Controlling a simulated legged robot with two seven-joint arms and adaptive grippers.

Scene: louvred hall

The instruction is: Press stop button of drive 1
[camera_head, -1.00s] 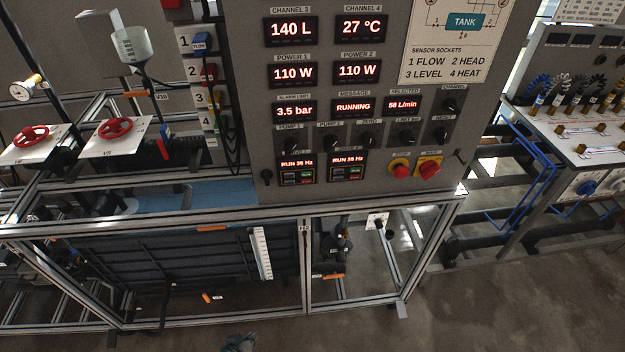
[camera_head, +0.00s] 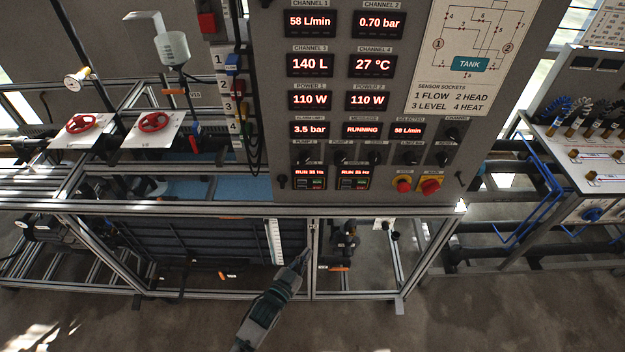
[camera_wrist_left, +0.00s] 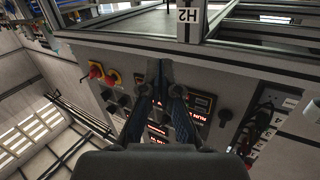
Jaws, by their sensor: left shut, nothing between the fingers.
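Drive 1 (camera_head: 309,178) is the left of two small drive units low on the grey control panel. Its red display reads RUN 35 Hz, with a small keypad below; its stop button is too small to tell clearly. Drive 2 (camera_head: 355,178) is to its right, also showing RUN. My left gripper (camera_head: 304,255) is shut and empty, in front of the frame below drive 1 in the head view. In the left wrist view, the shut fingers (camera_wrist_left: 160,76) point toward the panel and partly cover its lit displays. My right gripper is not in view.
A red stop knob (camera_head: 403,184) and a red rotary switch (camera_head: 430,187) are on the panel's lower right. The metal frame rail (camera_head: 230,207) runs below the panel. Red valve wheels (camera_head: 155,122) stand at the left. Floor is clear in front.

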